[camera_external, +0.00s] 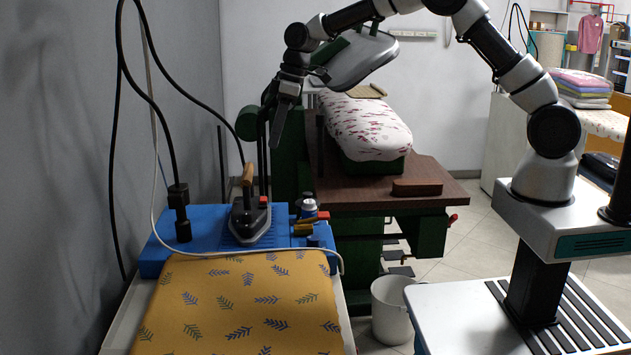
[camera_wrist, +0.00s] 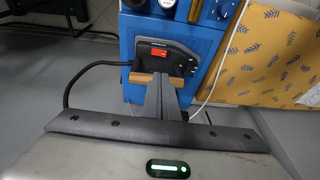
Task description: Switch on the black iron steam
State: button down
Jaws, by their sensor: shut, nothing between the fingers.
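The black iron (camera_external: 249,222) rests on the blue ironing unit (camera_external: 205,232), with its wooden handle (camera_external: 248,175) upright at the back and a small red part (camera_external: 263,201) on its body. In the wrist view the iron (camera_wrist: 180,60) lies just beyond my fingers, with the red part (camera_wrist: 155,60) lit or bright near its rear. The wooden handle (camera_wrist: 139,78) is partly hidden behind my fingers. My gripper (camera_external: 276,140) is shut and empty, pointing down above and slightly right of the iron. In the wrist view my gripper (camera_wrist: 158,82) overlaps the handle area; contact cannot be told.
A yellow leaf-patterned ironing board (camera_external: 235,300) lies in front. Black cables (camera_external: 160,110) hang at the left near the wall. Small knobs and a gauge (camera_external: 309,208) sit right of the iron. A green press with a padded board (camera_external: 365,130) stands behind.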

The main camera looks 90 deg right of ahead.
jog(key=shift+a+r, duration=0.1)
jog(key=shift+a, duration=0.1)
jog(key=p, duration=0.2)
send_near(264, 200)
jog(key=x, duration=0.5)
jog(key=shift+w, duration=0.4)
jog(key=shift+a+f, duration=0.1)
jog(key=shift+f, duration=0.45)
jog(key=shift+a+f+b, duration=0.15)
jog(key=shift+f+b, duration=0.15)
jog(key=shift+b, duration=0.55)
